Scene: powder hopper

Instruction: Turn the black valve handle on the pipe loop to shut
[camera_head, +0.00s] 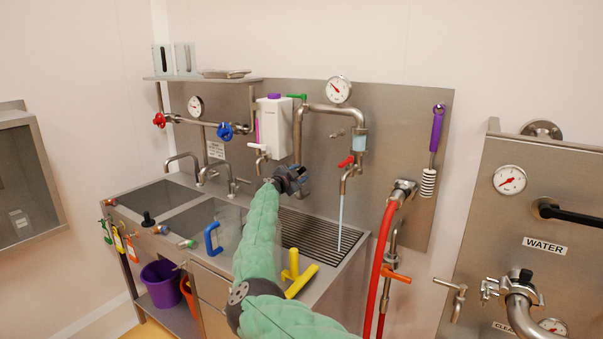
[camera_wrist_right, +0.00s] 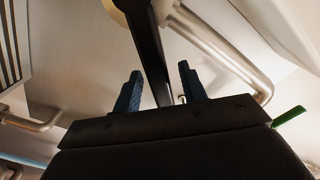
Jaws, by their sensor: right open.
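The steel pipe loop (camera_head: 326,108) stands on the back panel above the sink, and a bent pipe shows in the wrist view (camera_wrist_right: 222,50). In the right wrist view a long black valve handle (camera_wrist_right: 148,45) runs between the two blue fingertips (camera_wrist_right: 160,88). The gripper is open around it, with gaps at both sides. In the head view the gripper hides the handle. My left gripper is out of view.
A red-handled tap (camera_head: 346,161) on the loop's right leg lets a water stream (camera_head: 340,222) fall onto the slotted drain (camera_head: 305,232). The white dispenser (camera_head: 274,128) is close above my gripper. A red hose (camera_head: 380,255) hangs at right.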

